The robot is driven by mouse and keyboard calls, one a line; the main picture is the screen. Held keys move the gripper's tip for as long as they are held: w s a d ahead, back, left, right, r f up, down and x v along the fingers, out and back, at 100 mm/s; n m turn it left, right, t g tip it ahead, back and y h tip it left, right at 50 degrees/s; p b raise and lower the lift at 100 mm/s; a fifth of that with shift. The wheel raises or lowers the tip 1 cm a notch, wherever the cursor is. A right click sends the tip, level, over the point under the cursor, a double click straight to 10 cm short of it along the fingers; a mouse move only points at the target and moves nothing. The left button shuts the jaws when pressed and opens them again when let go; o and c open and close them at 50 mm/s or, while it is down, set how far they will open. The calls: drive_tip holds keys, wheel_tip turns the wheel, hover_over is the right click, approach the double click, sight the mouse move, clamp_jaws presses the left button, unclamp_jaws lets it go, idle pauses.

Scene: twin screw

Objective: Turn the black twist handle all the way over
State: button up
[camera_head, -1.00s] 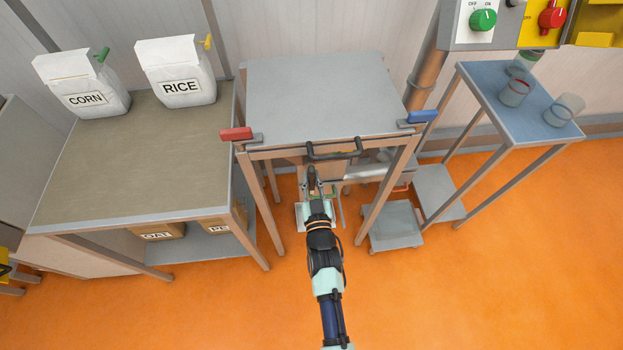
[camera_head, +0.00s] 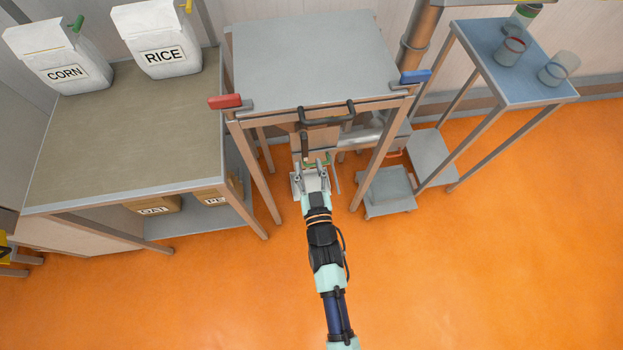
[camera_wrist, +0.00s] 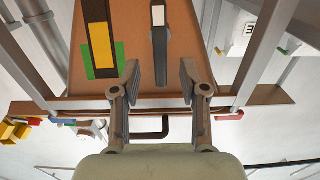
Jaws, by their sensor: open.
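A dark, narrow handle (camera_wrist: 159,62) with a pale end patch stands against a brown panel (camera_wrist: 200,50) in the wrist view; it appears to be the twist handle. A small dark upright piece (camera_head: 304,143) under the table front may be the same handle, but I cannot be sure. My gripper (camera_head: 312,175) is open below the table's front edge. In the wrist view my gripper (camera_wrist: 159,82) has one finger on each side of the handle, with gaps on both sides. I cannot tell how deep the handle sits between them.
A black U-shaped handle (camera_head: 325,115) is on the front edge of the grey table (camera_head: 300,55), with red (camera_head: 225,101) and blue (camera_head: 415,76) levers at its corners. Table legs flank my gripper. A yellow-and-black bar (camera_wrist: 100,35) on green lies beside the handle. Orange floor is clear in front.

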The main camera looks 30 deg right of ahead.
drive_tip(key=v, duration=0.5)
idle(0.3)
drive_tip(key=w+a+r+n+g+y+p, duration=0.15)
drive_tip(key=a+r, duration=0.25)
drive_tip(key=r, duration=0.4)
drive_tip(key=w+a+r+g+y+p, duration=0.15)
drive_tip(key=a+r, duration=0.25)
drive_tip(key=r, duration=0.4)
drive_tip(key=s+a+r+n+g+y+p, duration=0.1)
drive_tip(key=s+a+r+n+y+p, duration=0.15)
drive_tip(key=s+a+r, duration=0.45)
wheel_tip(320, 180, up, 38)
drive_tip(key=d+p, duration=0.1)
drive_tip(key=p, duration=3.6)
drive_tip(key=shift+w+d+m+g+p, duration=0.3)
drive_tip(key=shift+w+m+p, duration=0.1)
drive_tip(key=shift+h, duration=0.25)
